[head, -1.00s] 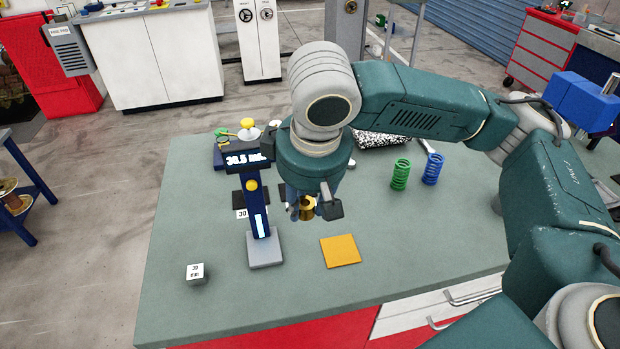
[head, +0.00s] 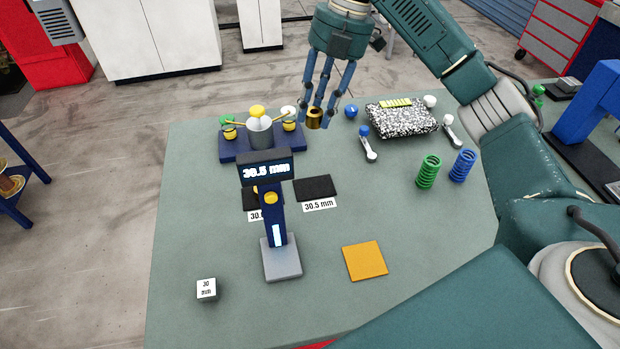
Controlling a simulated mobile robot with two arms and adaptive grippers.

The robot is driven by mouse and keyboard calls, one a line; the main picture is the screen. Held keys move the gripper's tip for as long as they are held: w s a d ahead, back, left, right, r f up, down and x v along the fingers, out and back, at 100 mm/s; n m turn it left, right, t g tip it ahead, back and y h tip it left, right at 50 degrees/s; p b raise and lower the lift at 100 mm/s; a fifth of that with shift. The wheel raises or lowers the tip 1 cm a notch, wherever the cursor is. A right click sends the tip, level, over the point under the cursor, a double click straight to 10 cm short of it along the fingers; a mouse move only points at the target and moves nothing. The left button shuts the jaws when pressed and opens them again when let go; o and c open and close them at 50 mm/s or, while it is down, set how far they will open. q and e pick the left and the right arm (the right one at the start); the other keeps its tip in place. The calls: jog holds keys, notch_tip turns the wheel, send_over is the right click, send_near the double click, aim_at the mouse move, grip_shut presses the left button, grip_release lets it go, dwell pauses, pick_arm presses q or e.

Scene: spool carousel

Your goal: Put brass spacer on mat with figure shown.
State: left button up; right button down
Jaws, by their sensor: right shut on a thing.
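My right gripper (head: 317,112) is shut on the brass spacer (head: 314,119), a short gold cylinder with a hole, held at its fingertips. The spacer appears in the air, above and behind the black mat labelled 30.5 mm (head: 316,187), apart from it. A second black mat (head: 249,201) is mostly hidden behind the gauge; its label is only partly readable, starting with 30. The blue gauge display (head: 266,172) reads 30.5 mm; its stand has a grey base (head: 282,259). My left gripper is not in view.
A blue carousel base (head: 231,150) with a grey cup stands behind the gauge. A speckled case (head: 402,119), green spring (head: 428,171) and blue spring (head: 462,166) are to the right. An orange square (head: 365,261) and a 30 mm block (head: 206,289) lie in front.

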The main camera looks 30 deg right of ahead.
jog(key=p, duration=0.2)
send_over(312, 188)
jog(key=d, duration=0.1)
notch_tip(312, 188, down, 15)
jog(key=shift+d+f, duration=0.1)
notch_tip(312, 188, down, 4)
jog(key=shift+f+p, duration=0.25)
jog(key=shift+p, duration=0.3)
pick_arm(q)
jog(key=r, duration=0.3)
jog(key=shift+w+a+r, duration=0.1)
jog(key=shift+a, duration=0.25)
pick_arm(e)
jog(key=c, duration=1.7)
grip_release()
jog(key=shift+f, duration=0.15)
jog(key=shift+c, duration=0.2)
jog(key=o, duration=0.4)
jog(key=shift+o, duration=0.2)
pick_arm(q)
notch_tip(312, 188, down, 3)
jog(key=b, duration=0.3)
pick_arm(e)
jog(key=v, duration=1.2)
